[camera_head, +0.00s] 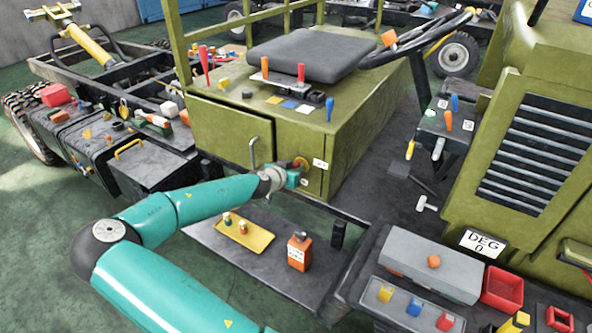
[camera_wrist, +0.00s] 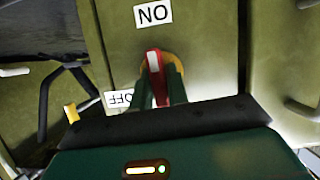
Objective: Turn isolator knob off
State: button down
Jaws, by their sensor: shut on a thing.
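The isolator knob (camera_wrist: 153,62) is red with a pale stripe and sits on a yellow disc. In the wrist view its bar points up, toward the ON label (camera_wrist: 153,15), which appears upside down. The OFF label (camera_wrist: 117,98) is lower left, partly hidden by a finger. My gripper (camera_wrist: 156,88) is shut on the knob, one green finger on each side of the bar. In the head view my gripper (camera_head: 294,177) reaches the olive cabinet's front, where the knob's disc (camera_head: 301,162) is mostly hidden and two small white labels are close by.
A bent grey handle (camera_head: 254,152) stands out just left of my gripper. Below my arm, a low dark platform (camera_head: 262,268) holds a yellow tray (camera_head: 244,236), an orange bottle (camera_head: 299,251) and a black item (camera_head: 338,235). Levers (camera_head: 300,72) and a seat (camera_head: 311,54) top the cabinet.

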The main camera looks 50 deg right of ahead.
jog(key=n+g, duration=0.2)
jog(key=n, duration=0.1)
jog(key=shift+w, duration=0.15)
jog(key=n+g+h, duration=0.1)
jog(key=n, duration=0.1)
jog(key=shift+f+n+g, duration=0.1)
jog(key=shift+n+g, duration=0.2)
jog(key=shift+g, duration=0.1)
jog(key=n+g+h, duration=0.1)
jog(key=n, duration=0.2)
jog(key=shift+w+f+n+g, duration=0.1)
jog(key=shift+n+g, duration=0.2)
jog(key=shift+g, duration=0.1)
jog(key=shift+f+n+g+h, duration=0.15)
jog(key=shift+n+h, duration=0.25)
jog(key=shift+n, duration=0.55)
jog(key=shift+r+n+g+h, duration=0.15)
jog(key=shift+n+h, duration=0.25)
jog(key=shift+n, duration=0.55)
jog(key=shift+f, duration=0.1)
jog(key=c, duration=1.4)
grip_release()
jog(key=shift+a, duration=0.1)
jog(key=v, duration=1.3)
jog(key=shift+w+a, duration=0.15)
jog(key=shift+a, duration=0.2)
